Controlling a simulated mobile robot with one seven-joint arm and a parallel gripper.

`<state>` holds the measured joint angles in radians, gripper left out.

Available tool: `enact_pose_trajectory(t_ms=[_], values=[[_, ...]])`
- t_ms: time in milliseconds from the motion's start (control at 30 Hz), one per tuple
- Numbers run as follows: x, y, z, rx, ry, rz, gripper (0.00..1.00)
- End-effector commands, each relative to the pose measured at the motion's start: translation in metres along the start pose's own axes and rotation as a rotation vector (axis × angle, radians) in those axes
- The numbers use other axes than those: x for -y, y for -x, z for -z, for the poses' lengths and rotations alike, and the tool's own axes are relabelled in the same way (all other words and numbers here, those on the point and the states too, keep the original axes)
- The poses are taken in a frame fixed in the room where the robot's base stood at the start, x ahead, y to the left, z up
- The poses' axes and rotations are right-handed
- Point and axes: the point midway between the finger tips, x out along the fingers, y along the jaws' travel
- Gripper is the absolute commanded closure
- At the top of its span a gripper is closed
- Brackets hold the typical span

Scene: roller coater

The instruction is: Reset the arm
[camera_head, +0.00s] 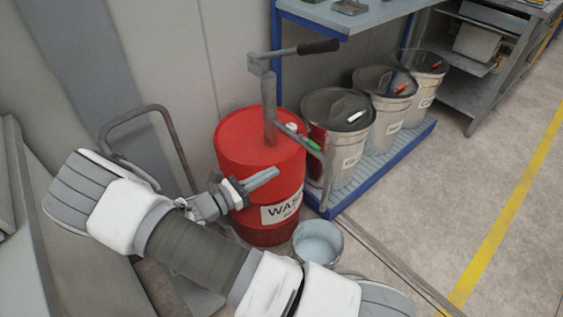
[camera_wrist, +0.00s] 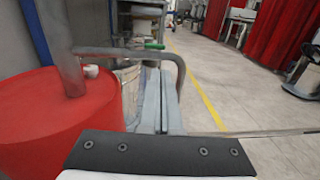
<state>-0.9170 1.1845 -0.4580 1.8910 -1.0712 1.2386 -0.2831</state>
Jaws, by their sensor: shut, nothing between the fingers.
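My gripper (camera_head: 262,179) is shut and empty in the head view, in front of the red waste drum (camera_head: 238,139). My white and grey arm reaches across the lower left of that view. In the wrist view the closed fingers (camera_wrist: 160,92) point forward, and the drum (camera_wrist: 50,118) stands to their left. Whether the fingers touch the drum cannot be told. A hand pump with a crank and black handle (camera_head: 318,46) rises from the drum top. The pump's curved spout passes close to the fingers in the wrist view.
A metal bucket (camera_head: 318,243) stands on the floor at the drum's right. Several lidded cans stand on a blue-edged pallet (camera_head: 387,166) under a bench (camera_head: 361,17). A curved handrail (camera_head: 150,108) stands at the left. Open floor with a yellow line (camera_head: 505,217) lies at the right.

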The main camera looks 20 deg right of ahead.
Motion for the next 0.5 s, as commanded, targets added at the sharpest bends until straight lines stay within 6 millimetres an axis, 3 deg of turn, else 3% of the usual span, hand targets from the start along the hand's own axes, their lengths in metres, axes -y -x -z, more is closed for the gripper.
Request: enact_pose_trajectory(t_ms=[200,500], values=[[0.001,0.010,0.001,-0.001,0.001,0.000,1.00],[0.012,0.004,-0.012,-0.080,-0.065,0.081,1.00]])
